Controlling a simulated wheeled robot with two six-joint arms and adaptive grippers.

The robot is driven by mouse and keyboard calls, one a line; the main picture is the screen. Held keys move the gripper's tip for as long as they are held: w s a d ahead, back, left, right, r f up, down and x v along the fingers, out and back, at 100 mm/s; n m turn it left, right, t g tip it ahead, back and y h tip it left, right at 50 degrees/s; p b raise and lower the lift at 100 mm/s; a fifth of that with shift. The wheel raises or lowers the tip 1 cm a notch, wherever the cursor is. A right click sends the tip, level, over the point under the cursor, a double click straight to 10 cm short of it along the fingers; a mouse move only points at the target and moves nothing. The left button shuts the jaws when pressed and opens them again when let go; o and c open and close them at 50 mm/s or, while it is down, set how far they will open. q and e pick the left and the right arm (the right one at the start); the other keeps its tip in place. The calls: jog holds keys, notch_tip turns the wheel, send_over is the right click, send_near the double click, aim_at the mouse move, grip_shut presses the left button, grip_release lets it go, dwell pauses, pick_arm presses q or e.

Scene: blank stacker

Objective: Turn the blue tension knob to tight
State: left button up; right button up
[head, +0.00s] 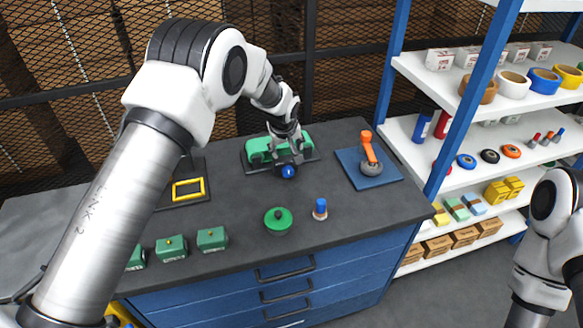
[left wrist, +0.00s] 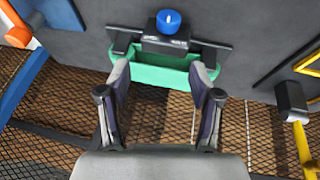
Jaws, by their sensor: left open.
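The blue tension knob (head: 288,172) sits on the front of a dark block at the green tray fixture (head: 258,148), on the grey worktop. In the left wrist view the knob (left wrist: 168,20) is a round blue cap with a short white mark. Small white lettering on the dark block (left wrist: 165,43) is too small to read. My left gripper (head: 286,148) is open and empty, above the green tray and behind the knob, apart from it. In the left wrist view its two fingers (left wrist: 160,72) are spread over the green tray (left wrist: 160,76). My right gripper is out of view.
An orange-handled lever (head: 369,148) on a blue plate stands right of the fixture. A green round knob (head: 278,219), a small blue-topped peg (head: 320,208), green boxes (head: 171,247) and a yellow frame (head: 187,189) are on the worktop. Shelves (head: 520,97) stand at right.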

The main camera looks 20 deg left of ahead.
pick_arm(q)
jog(key=b, duration=0.5)
send_near(289, 173)
jog(key=f, duration=0.1)
jog(key=shift+w+a+f+p, duration=0.2)
jog(key=shift+w+f+p, duration=0.2)
jog(key=shift+w+f, duration=0.4)
jog(key=p+x, duration=0.1)
jog(key=x, duration=0.5)
jog(key=shift+s+p, duration=0.2)
jog(key=shift+p, duration=0.15)
jog(key=shift+w+f, duration=0.15)
jog(key=shift+f, duration=0.15)
jog(key=shift+r, duration=0.1)
jog(key=c, duration=1.1)
